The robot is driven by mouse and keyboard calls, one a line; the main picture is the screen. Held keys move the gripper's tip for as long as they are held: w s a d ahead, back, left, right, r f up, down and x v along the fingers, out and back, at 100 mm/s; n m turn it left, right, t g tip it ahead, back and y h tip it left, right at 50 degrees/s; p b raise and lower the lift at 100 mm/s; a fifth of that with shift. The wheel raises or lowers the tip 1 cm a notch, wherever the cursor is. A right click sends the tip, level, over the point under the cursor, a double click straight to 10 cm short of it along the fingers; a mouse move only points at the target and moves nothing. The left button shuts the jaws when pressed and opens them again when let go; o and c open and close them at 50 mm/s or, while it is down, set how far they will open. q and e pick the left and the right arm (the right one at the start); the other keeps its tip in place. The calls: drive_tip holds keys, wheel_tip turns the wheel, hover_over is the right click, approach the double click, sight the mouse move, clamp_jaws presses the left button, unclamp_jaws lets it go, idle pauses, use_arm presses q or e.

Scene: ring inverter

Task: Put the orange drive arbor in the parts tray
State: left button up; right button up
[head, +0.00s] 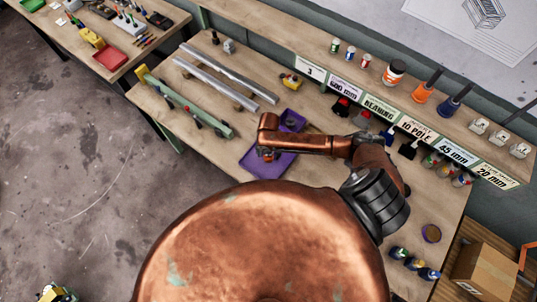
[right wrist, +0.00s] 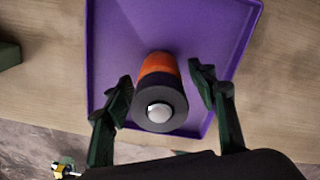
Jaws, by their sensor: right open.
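The orange drive arbor (right wrist: 157,63) has an orange body, a dark collar and a silver tip facing the right wrist camera. It is over the floor of the purple parts tray (right wrist: 115,40); its base is hidden, so I cannot tell whether it touches. My right gripper (right wrist: 160,88) is open, with one finger on each side of the arbor and gaps visible. In the head view my right gripper (head: 267,155) is above the tray (head: 281,166), and the arm covers part of it. My left gripper is not in view.
Metal rails (head: 225,78) and a green bar (head: 185,105) lie on the bench to the left. A small purple holder (head: 292,121) stands behind my arm. A labelled shelf (head: 400,125) runs along the back. Bare bench lies left of the tray.

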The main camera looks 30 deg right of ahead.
wheel_tip(320, 180, up, 11)
idle(0.3)
idle(0.5)
